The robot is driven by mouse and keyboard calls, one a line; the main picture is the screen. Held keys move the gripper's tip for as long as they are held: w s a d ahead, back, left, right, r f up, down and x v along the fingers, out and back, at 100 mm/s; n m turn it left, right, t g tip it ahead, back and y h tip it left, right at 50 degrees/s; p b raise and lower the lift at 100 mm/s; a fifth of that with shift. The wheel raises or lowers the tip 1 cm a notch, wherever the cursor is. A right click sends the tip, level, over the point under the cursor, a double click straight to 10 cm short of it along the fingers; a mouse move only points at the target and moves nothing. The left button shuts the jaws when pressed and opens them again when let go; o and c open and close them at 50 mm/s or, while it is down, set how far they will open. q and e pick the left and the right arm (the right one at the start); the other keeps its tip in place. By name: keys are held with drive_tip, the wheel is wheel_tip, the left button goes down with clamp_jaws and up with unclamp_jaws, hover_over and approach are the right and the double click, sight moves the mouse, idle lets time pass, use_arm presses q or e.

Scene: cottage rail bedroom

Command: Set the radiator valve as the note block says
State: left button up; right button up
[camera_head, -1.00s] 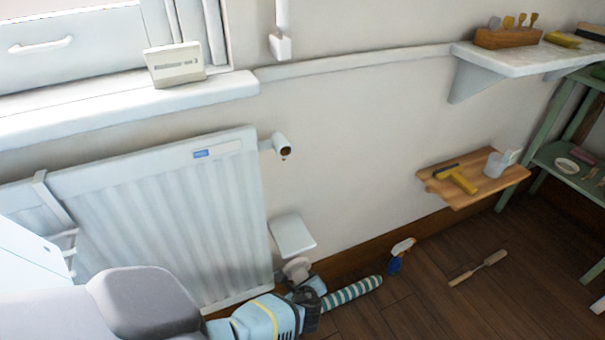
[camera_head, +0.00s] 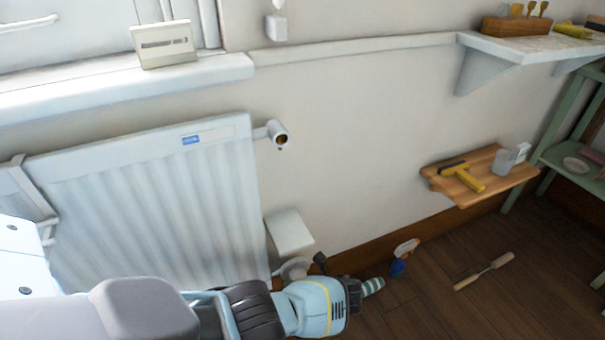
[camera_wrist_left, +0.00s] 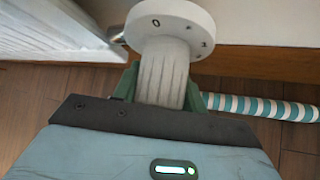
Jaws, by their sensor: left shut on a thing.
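The white radiator valve (camera_wrist_left: 165,65) shows in the left wrist view, with a ribbed grip and a numbered collar; a 0 and smaller marks show. In the head view the valve (camera_head: 294,267) is low beside the radiator (camera_head: 140,210), partly hidden by my left arm. My left gripper (camera_wrist_left: 163,88) is shut on the ribbed grip, with a green finger on each side. The note block (camera_head: 164,44) stands on the window sill; its line of print seems to end in a 3, the rest too small to read. My right gripper is out of view.
A striped draught roll (camera_wrist_left: 265,107) lies on the floor by the gripper. A white box (camera_head: 289,233) is on the wall just above the valve. A spray bottle (camera_head: 403,256) and a wooden-handled tool (camera_head: 484,271) are on the floor to the right. A low wooden shelf (camera_head: 447,187) holds a yellow tool.

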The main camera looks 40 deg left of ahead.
use_arm(q)
drive_tip(key=shift+m+g+y+b, duration=0.3)
drive_tip(key=shift+g+b, duration=0.2)
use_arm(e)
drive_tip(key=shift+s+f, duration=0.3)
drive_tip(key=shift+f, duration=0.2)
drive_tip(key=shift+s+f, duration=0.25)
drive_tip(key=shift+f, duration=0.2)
use_arm(q)
drive_tip(key=shift+a, duration=0.1)
drive_tip(key=o, duration=1)
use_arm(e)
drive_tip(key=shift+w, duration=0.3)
use_arm(q)
drive_tip(key=shift+r, duration=0.1)
